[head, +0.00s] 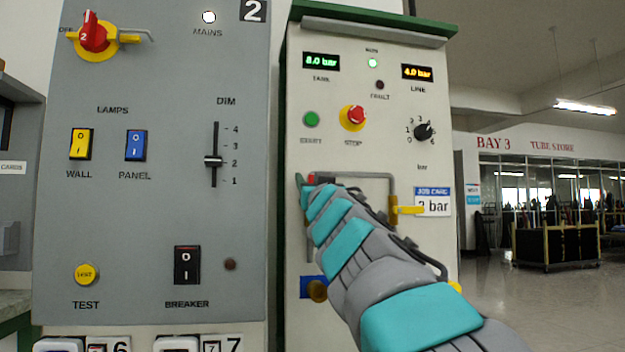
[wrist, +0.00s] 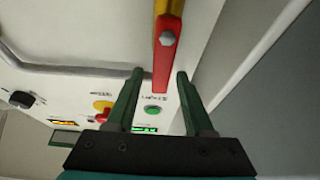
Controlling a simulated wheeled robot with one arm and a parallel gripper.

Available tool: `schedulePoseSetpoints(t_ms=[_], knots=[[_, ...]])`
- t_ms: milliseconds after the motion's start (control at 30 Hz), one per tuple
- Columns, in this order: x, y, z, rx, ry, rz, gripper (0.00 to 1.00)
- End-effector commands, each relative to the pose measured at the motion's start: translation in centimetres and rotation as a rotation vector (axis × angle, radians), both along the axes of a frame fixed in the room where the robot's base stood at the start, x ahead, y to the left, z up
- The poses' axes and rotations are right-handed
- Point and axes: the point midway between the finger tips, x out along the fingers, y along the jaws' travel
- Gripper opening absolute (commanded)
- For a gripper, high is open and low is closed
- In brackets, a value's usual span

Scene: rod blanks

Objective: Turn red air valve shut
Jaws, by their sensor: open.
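The red valve lever (wrist: 171,62) shows in the wrist view, with a grey bolt on it and a yellow part at its upper end. Its free end reaches down between the two fingers of my gripper (wrist: 160,75), which are open with a gap on each side of it. In the head view my gripper (head: 305,184) is at the left side of the white panel's pipework, mostly hidden by my own arm. Only a small red bit of the lever (head: 311,178) shows there.
A grey pipe (head: 365,175) loops to a yellow-handled valve (head: 408,210) beside a job card (head: 432,201). Above are a red stop button (head: 355,115), a green start button (head: 311,119) and a black knob (head: 423,132). A grey switch panel (head: 150,215) stands at left.

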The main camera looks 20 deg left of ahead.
Motion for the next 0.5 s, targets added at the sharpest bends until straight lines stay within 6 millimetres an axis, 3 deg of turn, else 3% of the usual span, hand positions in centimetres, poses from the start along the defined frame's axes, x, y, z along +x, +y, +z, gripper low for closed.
schedulePoseSetpoints(t_ms=[100,500], knots=[[0.00,0.00,-0.01,0.000,0.000,0.000,0.50],[0.00,-0.02,0.00,0.000,0.000,0.000,0.05]])
